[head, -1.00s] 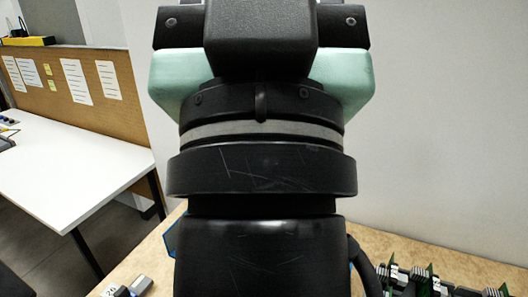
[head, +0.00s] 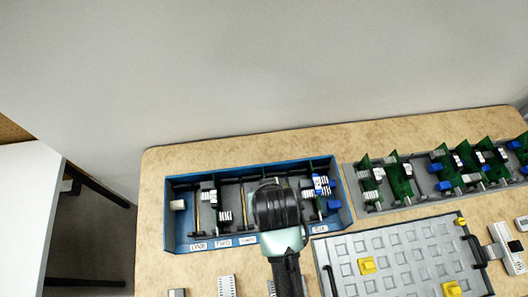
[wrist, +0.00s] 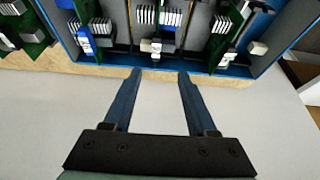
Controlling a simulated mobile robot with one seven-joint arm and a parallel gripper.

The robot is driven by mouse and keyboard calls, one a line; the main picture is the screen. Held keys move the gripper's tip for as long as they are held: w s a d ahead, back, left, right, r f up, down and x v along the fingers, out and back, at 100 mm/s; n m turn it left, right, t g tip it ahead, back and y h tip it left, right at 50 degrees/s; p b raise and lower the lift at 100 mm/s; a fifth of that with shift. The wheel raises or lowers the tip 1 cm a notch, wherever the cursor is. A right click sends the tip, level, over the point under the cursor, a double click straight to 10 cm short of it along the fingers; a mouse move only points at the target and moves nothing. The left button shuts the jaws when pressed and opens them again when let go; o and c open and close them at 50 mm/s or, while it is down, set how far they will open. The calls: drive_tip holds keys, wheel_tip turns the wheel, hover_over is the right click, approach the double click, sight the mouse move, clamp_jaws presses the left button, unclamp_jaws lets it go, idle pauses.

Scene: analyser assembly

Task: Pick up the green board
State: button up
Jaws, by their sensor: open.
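Several green boards stand upright. Some are in the blue box (head: 262,172), such as one near its left end (head: 217,195) and one near its right end. More stand in the grey rack at the right, such as one green board (head: 401,178). The frames do not show which board is meant. My gripper (wrist: 160,74) is open and empty in the wrist view, its fingertips by the blue box's edge. Green boards of the box, including one at the left (wrist: 89,22), show beyond it. In the head view my arm hides the box's middle and the fingertips.
White connector pieces (head: 227,286) lie along the table's front. A plain wall (head: 260,70) rises behind the table. A white table (head: 25,215) stands apart at the left.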

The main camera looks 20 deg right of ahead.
drive_tip(key=x, duration=0.7)
drive_tip(key=shift+s+d+f, duration=0.15)
drive_tip(key=shift+f, duration=0.15)
drive_tip(key=shift+d+p+x, duration=0.2)
drive_tip(key=shift+p+x, duration=0.55)
drive_tip(key=shift+x, duration=1.9)
drive_tip(key=shift+s, duration=0.1)
clamp_jaws()
